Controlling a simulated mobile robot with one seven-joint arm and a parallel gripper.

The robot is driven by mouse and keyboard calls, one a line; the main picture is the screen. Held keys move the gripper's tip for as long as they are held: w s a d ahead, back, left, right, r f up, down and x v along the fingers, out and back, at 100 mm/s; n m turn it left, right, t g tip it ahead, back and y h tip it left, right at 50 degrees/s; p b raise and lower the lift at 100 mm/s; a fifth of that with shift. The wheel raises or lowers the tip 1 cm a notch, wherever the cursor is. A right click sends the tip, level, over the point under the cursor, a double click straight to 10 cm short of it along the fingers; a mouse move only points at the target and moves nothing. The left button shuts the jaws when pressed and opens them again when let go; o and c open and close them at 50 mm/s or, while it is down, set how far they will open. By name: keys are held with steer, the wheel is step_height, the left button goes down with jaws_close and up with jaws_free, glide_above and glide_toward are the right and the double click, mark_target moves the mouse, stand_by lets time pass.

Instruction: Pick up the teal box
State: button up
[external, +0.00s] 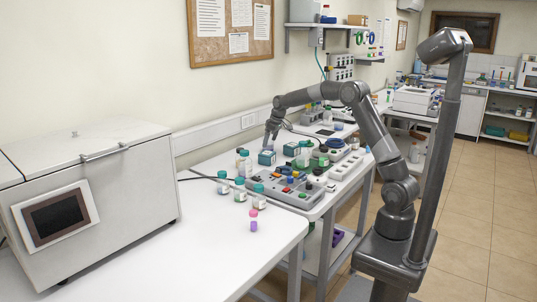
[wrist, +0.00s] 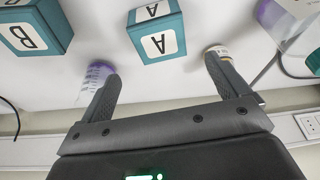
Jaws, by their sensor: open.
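Two teal boxes with white label faces stand on the white bench. In the wrist view, the box marked A (wrist: 157,34) lies just beyond the gap between my fingertips, and the box marked B (wrist: 36,27) is to its left. In the external view, one teal box (external: 267,158) sits right below my gripper (external: 271,139), and another (external: 291,149) is just to its right. My gripper, also in the wrist view (wrist: 160,72), is open with nothing between its fingers. I cannot tell its exact height above the bench.
In the wrist view, a purple-and-white item (wrist: 99,71) is by the left fingertip and a small white-and-yellow container (wrist: 216,51) by the right one. Teal-capped bottles (external: 240,190) and a grey control panel (external: 290,188) stand nearby. The front bench (external: 200,250) is mostly clear.

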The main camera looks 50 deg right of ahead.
mark_target(267, 153)
steer(key=x, duration=0.5)
steer(key=shift+s, duration=0.1)
steer(key=shift+s+x, duration=0.15)
steer(key=shift+x, duration=1.2)
steer(key=shift+s+x, duration=0.15)
steer(key=shift+x, duration=1.2)
steer(key=shift+a, duration=0.1)
steer(key=shift+c, duration=0.5)
steer(key=c, duration=1)
